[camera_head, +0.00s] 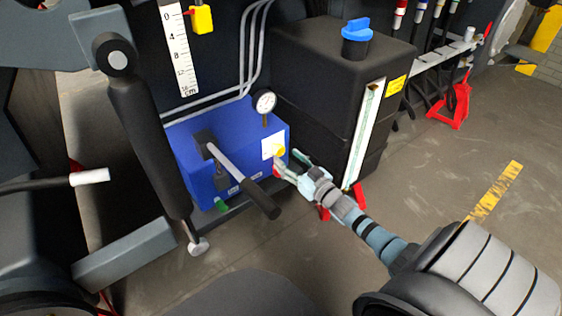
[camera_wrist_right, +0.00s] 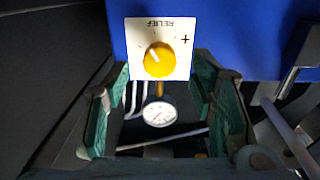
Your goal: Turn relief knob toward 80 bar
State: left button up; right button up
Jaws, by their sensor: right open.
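The yellow relief knob (camera_head: 279,150) is on the right end of the blue pump block (camera_head: 237,137). In the right wrist view the knob (camera_wrist_right: 158,60) has a white pointer line and sits on a white plate (camera_wrist_right: 178,26) marked RELIEF and +, seen upside down. A round pressure gauge (camera_head: 265,102) stands on top of the block; the gauge (camera_wrist_right: 159,113) also shows in the right wrist view, its reading too small to tell. My right gripper (camera_head: 287,163) is open, its fingers pointing at the knob and apart from it. My left gripper is not in view.
A black-handled lever (camera_head: 245,182) projects in front of the blue block. A black tank (camera_head: 325,75) with a blue cap (camera_head: 357,36) stands behind my right gripper. A black cylinder (camera_head: 148,135) is at the left. Open floor (camera_head: 440,170) lies to the right.

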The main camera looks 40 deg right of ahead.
aim_at(281, 153)
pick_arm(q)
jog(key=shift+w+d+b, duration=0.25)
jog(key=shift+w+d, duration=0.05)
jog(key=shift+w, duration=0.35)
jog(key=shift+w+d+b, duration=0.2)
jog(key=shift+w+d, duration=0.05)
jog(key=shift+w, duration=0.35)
pick_arm(e)
jog(key=w, duration=0.4)
jog(key=shift+w, duration=0.1)
jog(key=c, duration=1.1)
jog(key=shift+c, duration=0.2)
